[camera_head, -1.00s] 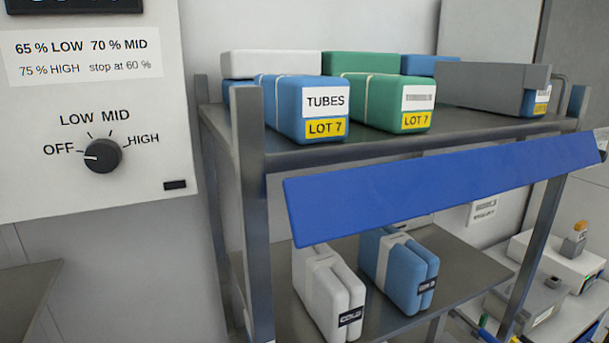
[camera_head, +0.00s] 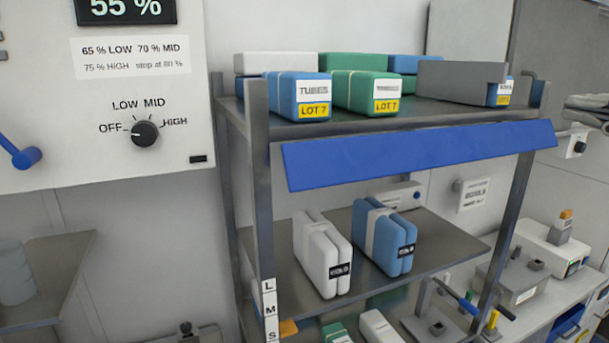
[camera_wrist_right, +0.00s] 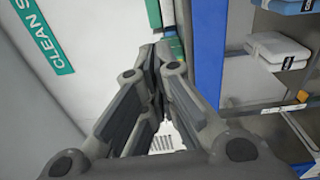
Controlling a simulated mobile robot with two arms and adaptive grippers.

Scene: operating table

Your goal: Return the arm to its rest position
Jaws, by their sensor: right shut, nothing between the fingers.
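My right gripper (camera_wrist_right: 157,85) shows in the right wrist view, with its two dark grey fingers together and nothing between them. It points towards a pale wall, beside a blue upright and clear of the packs on the shelves. My left gripper is not in view.
A metal rack (camera_head: 258,180) holds blue, green and white packs behind a blue front strip (camera_head: 420,155). A wall panel with a knob (camera_head: 145,133) and a 55 % display (camera_head: 125,9) stands left. Equipment fills a bench (camera_head: 560,295) at lower right.

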